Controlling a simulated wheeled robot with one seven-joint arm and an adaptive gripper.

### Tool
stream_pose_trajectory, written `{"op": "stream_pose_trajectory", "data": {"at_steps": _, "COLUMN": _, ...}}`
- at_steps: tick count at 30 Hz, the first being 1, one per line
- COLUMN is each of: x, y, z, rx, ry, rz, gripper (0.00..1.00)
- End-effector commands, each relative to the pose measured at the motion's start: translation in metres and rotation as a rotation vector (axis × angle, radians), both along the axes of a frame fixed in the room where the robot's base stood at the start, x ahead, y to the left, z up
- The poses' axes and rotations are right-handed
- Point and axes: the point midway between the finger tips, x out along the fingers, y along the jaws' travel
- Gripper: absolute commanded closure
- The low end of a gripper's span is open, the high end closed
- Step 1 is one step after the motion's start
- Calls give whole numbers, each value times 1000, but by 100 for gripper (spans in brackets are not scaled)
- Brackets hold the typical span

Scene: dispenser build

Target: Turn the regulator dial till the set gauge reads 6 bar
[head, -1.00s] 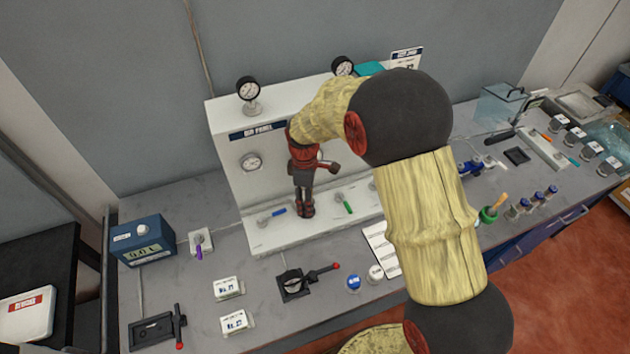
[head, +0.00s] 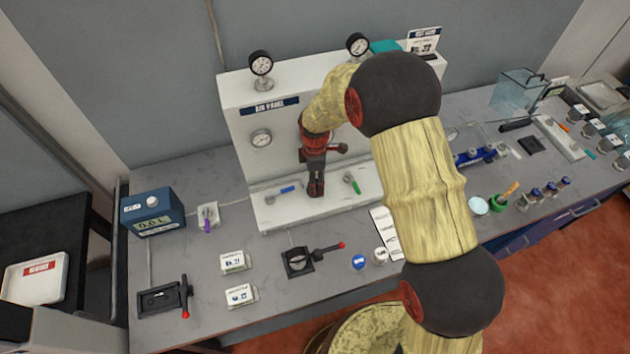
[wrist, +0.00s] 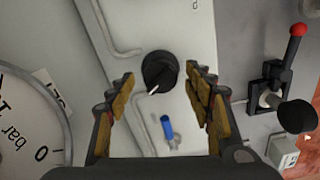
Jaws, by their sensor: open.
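A black round regulator dial (wrist: 160,70) with a white pointer line shows in the wrist view. Its line points down and left. My gripper (wrist: 160,84) is open, with one finger on each side of the dial in the picture; I cannot tell if either touches it. In the head view my gripper (head: 316,187) hangs in front of the white air panel (head: 245,105) and hides the dial. A large gauge (wrist: 25,125) marked "bar" is cut off at the left of the wrist view, by a partly hidden label. Its reading is not legible.
Two gauges (head: 261,64) (head: 357,45) stand atop the panel and one gauge (head: 261,138) is on its face. A blue-handled valve (head: 287,190) and a green-handled valve (head: 354,185) flank my gripper. A red-tipped lever (head: 325,249) stands in front.

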Motion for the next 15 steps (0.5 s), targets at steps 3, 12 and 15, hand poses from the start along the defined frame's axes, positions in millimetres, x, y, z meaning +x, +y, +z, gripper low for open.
{"op": "stream_pose_trajectory", "data": {"at_steps": 3, "x": 0, "y": 0, "z": -5, "rx": 0, "ry": 0, "rz": 0, "gripper": 48}}
{"op": "stream_pose_trajectory", "data": {"at_steps": 12, "x": 0, "y": 0, "z": -5, "rx": 0, "ry": -1, "rz": -1, "gripper": 52}}
{"op": "stream_pose_trajectory", "data": {"at_steps": 15, "x": 0, "y": 0, "z": -5, "rx": 0, "ry": 0, "rz": -1, "gripper": 57}}
